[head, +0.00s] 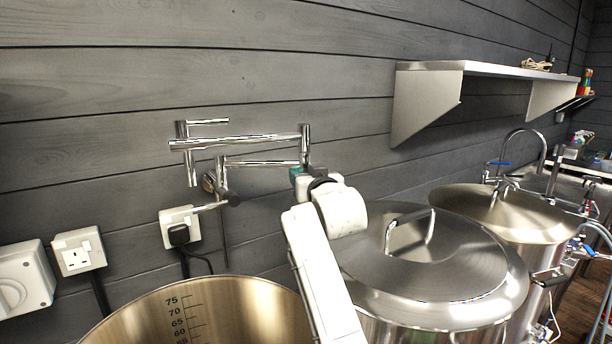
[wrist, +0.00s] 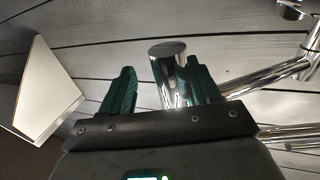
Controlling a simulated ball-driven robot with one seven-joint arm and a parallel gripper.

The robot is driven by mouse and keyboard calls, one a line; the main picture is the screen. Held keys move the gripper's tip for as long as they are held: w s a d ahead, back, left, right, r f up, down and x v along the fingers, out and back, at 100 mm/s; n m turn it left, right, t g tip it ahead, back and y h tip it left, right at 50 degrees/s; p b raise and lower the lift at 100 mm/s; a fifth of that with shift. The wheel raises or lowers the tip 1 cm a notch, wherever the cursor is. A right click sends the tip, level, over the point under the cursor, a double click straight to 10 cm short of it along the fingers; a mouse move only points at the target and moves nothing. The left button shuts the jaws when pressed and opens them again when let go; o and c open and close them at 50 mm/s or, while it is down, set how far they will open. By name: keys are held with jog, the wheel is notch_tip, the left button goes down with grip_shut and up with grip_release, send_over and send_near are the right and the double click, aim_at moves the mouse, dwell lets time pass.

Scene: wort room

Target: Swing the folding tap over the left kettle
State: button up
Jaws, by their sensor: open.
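The folding tap (head: 240,141) is a chrome jointed pipe on the dark plank wall, folded back on itself above the left kettle's back edge. My gripper (head: 298,174) is at the tap's right-hand upright joint, mostly hidden behind my wrist. In the wrist view my gripper's green fingers (wrist: 158,80) are open, with a chrome upright of the tap (wrist: 170,75) between them. The upright lies close to the right finger, with a gap to the left one; I cannot tell whether it touches. The left kettle (head: 245,295) is open, with volume marks inside.
A lidded kettle (head: 430,260) stands right of my arm, and another lidded kettle (head: 500,215) beyond it. A steel shelf (head: 470,69) juts from the wall at upper right, its bracket (wrist: 48,88) in the wrist view. Sockets (head: 79,251) and a plug (head: 179,233) are at left.

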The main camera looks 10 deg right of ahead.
jog(key=shift+a, duration=0.1)
dwell(0.6)
jog(key=shift+s, duration=0.1)
jog(key=shift+s, duration=0.2)
jog(key=s+d+b, duration=0.1)
jog(key=s+b, duration=0.1)
jog(key=s, duration=0.8)
jog(key=shift+d, duration=0.1)
